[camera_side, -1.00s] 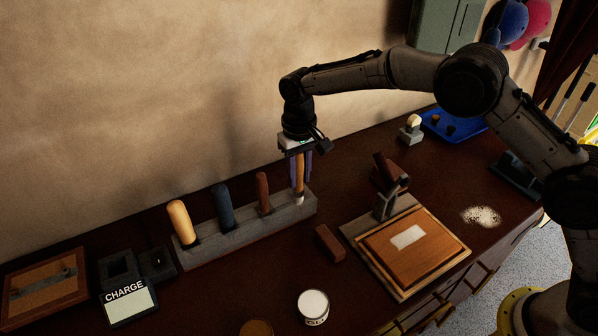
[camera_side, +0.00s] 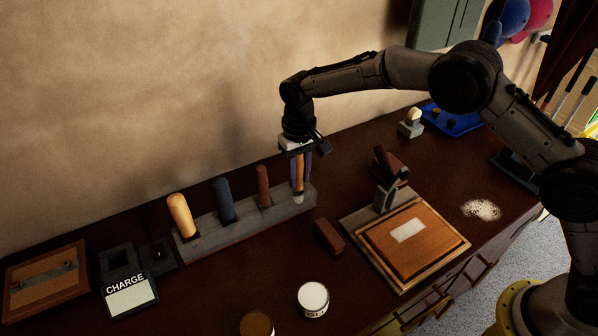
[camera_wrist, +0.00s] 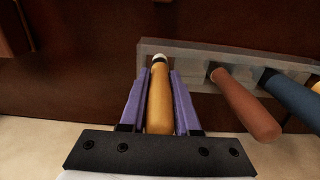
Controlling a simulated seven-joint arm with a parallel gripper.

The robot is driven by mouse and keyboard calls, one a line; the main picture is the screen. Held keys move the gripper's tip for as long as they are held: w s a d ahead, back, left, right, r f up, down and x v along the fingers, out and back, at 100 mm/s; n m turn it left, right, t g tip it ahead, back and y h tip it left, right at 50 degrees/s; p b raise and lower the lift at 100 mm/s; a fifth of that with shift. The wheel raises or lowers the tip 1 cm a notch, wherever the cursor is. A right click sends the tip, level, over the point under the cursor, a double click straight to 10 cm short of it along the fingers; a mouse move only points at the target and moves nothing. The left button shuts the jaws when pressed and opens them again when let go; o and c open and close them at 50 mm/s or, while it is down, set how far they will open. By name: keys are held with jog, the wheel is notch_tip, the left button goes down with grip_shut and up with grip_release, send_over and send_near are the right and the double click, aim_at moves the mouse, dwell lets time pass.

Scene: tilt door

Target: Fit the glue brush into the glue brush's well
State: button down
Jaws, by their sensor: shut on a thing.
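The glue brush (camera_side: 299,180) has an orange-tan handle and a pale lower end. My gripper (camera_side: 300,178) is shut on its handle and holds it upright, pointing down over the right end of the grey rack (camera_side: 246,228). The wrist view shows the brush (camera_wrist: 159,95) between my two purple fingers (camera_wrist: 159,100), its pale tip over the end of the rack (camera_wrist: 188,55). The well under the tip is hidden, and I cannot tell whether the tip is inside it.
The rack also holds a reddish-brown handle (camera_side: 263,187), a blue handle (camera_side: 223,200) and a yellow handle (camera_side: 181,215). A brown block (camera_side: 329,237), a white-topped tin (camera_side: 313,299) and a wooden board (camera_side: 414,246) lie in front. A CHARGE sign (camera_side: 129,297) stands at left.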

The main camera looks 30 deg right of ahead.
jog(key=c, duration=0.6)
grip_release()
jog(key=shift+o, duration=0.2)
notch_tip(320, 180, up, 14)
jog(key=shift+f, duration=0.1)
